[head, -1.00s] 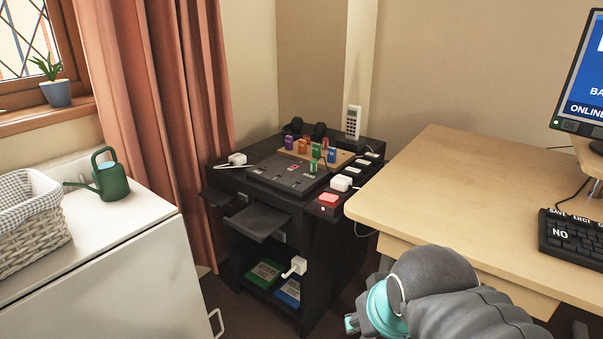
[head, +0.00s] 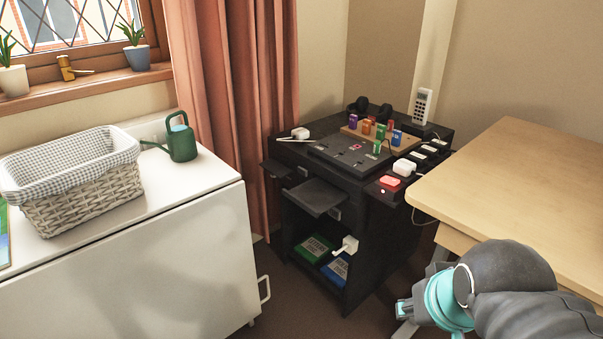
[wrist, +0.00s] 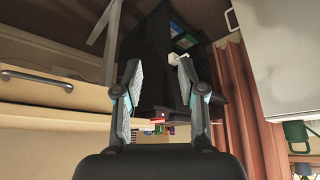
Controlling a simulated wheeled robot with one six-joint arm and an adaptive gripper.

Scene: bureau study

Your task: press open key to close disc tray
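A black cabinet (head: 368,245) stands in the corner and also shows, turned over, in the wrist view (wrist: 150,45). A flat dark tray (head: 315,197) sticks out from its front, and a smaller dark ledge (head: 276,170) sticks out at its left. A dark console (head: 350,157) with small keys lies on top; I cannot read which is the open key. My gripper (wrist: 159,75) is open and empty, its two fingers apart with the cabinet beyond them. In the head view it is low at the right, apart from the cabinet.
A wooden desk (head: 510,170) is close on the right. A white cabinet (head: 150,265) with a wicker basket (head: 85,190) and green watering can (head: 180,140) is on the left. A red button (head: 390,182) and white plugs sit on the black cabinet. Floor shows between the furniture.

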